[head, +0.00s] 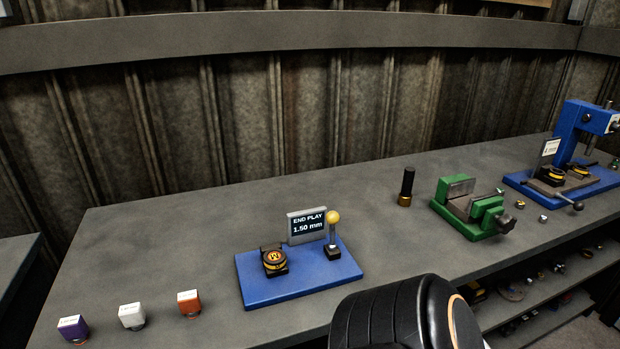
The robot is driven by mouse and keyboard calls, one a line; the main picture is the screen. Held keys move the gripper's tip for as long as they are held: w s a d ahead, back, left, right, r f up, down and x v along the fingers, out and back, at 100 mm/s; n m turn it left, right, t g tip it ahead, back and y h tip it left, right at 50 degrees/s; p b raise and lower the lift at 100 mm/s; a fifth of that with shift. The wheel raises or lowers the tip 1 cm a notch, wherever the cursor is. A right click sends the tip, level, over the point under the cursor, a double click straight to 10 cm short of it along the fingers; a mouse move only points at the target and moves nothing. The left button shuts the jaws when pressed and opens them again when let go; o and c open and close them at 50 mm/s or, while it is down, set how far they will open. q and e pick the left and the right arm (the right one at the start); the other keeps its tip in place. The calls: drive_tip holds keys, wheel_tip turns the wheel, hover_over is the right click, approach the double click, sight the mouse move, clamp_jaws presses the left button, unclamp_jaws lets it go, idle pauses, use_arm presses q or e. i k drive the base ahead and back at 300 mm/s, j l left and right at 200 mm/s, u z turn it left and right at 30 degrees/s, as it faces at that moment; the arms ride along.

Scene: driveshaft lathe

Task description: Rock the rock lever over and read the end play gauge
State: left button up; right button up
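The end play gauge is a small grey-framed display (307,226) at the back of a blue base plate (300,285). It reads "END PLAY 1.50 mm". The rock lever (333,229) has a yellow ball knob on a thin stem and a dark foot. It stands close to upright at the right of the display. A black and yellow round part (274,261) sits in a dark holder on the left of the plate. A dark rounded part of my own arm shows at the bottom, in front of the plate. Neither gripper's fingers can be seen.
Purple (73,328), white (132,315) and orange (189,303) blocks stand at the front left of the grey bench. A black cylinder with a brass foot (407,187), a green vise (472,207) and a blue press (577,150) stand to the right. The bench behind the blue plate is clear.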

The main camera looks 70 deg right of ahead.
sight(332, 218)
drive_tip(key=i+z, duration=0.15)
drive_tip(key=z, duration=0.85)
